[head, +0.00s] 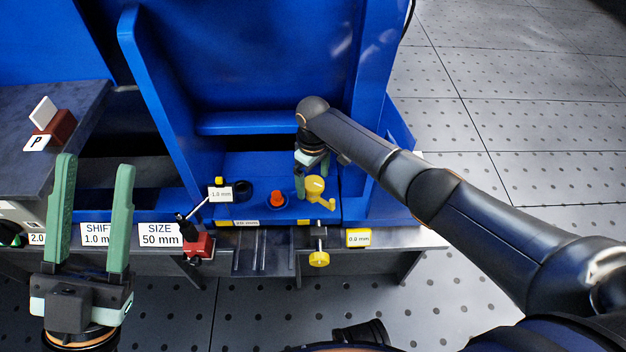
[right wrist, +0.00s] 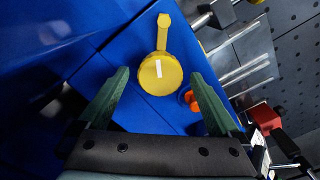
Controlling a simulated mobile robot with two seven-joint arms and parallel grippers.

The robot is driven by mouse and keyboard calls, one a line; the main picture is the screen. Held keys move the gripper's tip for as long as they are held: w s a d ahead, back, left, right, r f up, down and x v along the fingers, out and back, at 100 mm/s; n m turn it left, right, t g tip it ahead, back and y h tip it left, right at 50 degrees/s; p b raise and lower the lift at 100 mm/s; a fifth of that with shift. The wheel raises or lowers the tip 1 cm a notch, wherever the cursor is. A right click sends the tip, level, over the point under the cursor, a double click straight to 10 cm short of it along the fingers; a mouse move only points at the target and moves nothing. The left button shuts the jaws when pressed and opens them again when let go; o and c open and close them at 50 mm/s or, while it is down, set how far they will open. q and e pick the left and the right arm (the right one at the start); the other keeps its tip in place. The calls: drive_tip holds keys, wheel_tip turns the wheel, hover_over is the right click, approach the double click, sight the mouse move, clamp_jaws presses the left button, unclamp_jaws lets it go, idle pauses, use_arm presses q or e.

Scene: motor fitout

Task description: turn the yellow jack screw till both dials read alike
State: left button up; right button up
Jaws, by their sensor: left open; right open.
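A yellow part with a round head and a short arm (head: 315,186) stands on the blue base; in the right wrist view its round head (right wrist: 160,74) has a white mark. A second yellow knob (head: 319,258) hangs on a metal screw at the front edge. I cannot tell which is the jack screw. One readout tag says 1.0 mm (head: 220,194), the other 0.0 mm (head: 358,238). My right gripper (head: 311,174) is open above the round yellow head, its fingers on either side; contact is unclear. My left gripper (head: 96,163) is open and empty at the lower left.
An orange-red button (head: 277,198) sits on the blue base, close to a right fingertip. A red block (head: 200,246) with a thin rod stands left of it at the front edge. Blue walls rise behind. A dark bench (head: 60,125) is at the left.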

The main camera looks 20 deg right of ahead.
drive_tip(key=c, duration=1.4)
